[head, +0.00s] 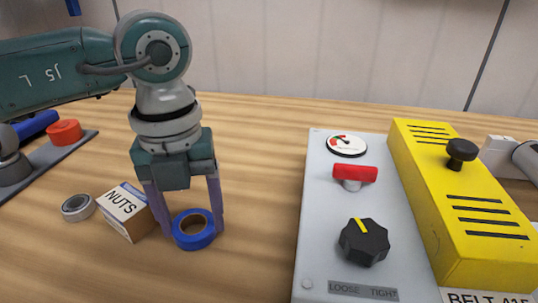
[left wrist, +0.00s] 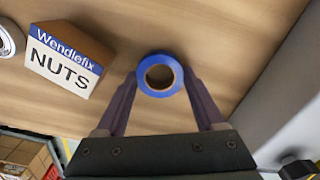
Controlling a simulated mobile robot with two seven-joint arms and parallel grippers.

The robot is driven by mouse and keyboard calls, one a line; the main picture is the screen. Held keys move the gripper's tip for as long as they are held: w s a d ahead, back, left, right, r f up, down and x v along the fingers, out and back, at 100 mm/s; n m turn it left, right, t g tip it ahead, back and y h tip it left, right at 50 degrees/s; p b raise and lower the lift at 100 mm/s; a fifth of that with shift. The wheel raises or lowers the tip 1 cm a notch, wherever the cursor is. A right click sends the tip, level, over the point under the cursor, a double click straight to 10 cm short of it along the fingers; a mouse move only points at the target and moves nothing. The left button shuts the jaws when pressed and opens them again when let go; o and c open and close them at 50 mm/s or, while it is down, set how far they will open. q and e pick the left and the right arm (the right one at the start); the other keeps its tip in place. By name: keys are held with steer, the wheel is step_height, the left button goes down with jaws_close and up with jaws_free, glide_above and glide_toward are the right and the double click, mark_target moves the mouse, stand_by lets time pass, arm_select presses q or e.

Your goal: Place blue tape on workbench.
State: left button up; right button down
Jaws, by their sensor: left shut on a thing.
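The blue tape (head: 194,240) is a flat blue roll with a brown core, at the wooden workbench (head: 262,200). My left gripper (head: 190,232) points down with its two purple fingers around the roll, one on each side, shut on it. In the left wrist view the tape (left wrist: 160,92) sits between the fingertips (left wrist: 161,84). I cannot tell whether the roll touches the wood or is just above it. My right gripper is not in view.
A NUTS box (head: 124,211) stands close left of the tape, with a grey roll (head: 78,207) beyond it. A grey control panel (head: 325,215) with a knob and a yellow belt unit (head: 465,205) stand to the right. Bare wood lies between.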

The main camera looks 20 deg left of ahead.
arm_select(q)
steer(key=shift+f, duration=0.1)
steer(key=shift+f, duration=0.15)
steer(key=o, duration=1.3)
steer(key=shift+o, duration=0.2)
